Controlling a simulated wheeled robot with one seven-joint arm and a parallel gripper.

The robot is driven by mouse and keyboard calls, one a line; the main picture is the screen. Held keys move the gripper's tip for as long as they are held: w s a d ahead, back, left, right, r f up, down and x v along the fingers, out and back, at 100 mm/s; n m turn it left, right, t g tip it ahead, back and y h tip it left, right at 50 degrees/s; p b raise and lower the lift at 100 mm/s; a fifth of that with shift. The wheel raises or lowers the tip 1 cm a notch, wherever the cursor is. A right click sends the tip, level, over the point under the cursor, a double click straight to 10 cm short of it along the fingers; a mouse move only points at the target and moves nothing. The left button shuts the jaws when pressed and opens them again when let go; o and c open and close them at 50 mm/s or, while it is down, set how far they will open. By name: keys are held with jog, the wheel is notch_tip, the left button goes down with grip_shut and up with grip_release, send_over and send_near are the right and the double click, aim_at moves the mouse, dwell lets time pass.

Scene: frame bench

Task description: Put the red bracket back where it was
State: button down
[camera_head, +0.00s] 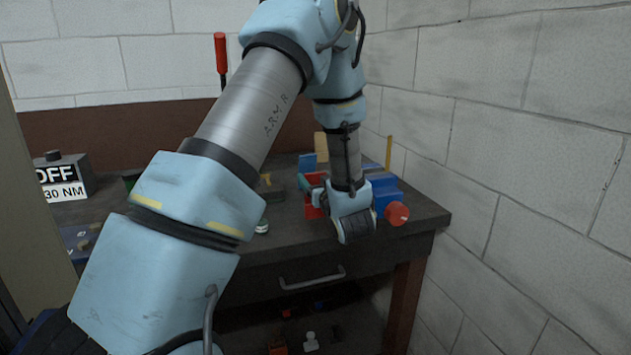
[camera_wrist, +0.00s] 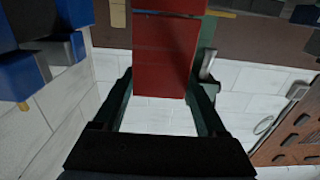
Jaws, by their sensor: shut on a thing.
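The red bracket (camera_wrist: 165,50) fills the upper middle of the wrist view as a red block with flat faces. My gripper (camera_wrist: 163,84) has its two dark green fingers on either side of it and is shut on it. In the head view a red part (camera_head: 313,204), likely the bracket, shows at the bench's right end, just left of my wrist. My wrist hides the fingers there. I cannot tell whether the bracket touches anything below it.
A blue vise-like block (camera_head: 386,194) with a red knob (camera_head: 397,213) stands close right of my wrist, near the wall. A yellow upright (camera_head: 388,152) stands behind it. An OFF box (camera_head: 62,178) is at the left. The bench top (camera_head: 430,215) has little free room here.

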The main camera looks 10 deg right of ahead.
jog(key=shift+f, duration=0.5)
jog(key=shift+f, duration=0.2)
grip_release()
jog(key=shift+r, duration=0.1)
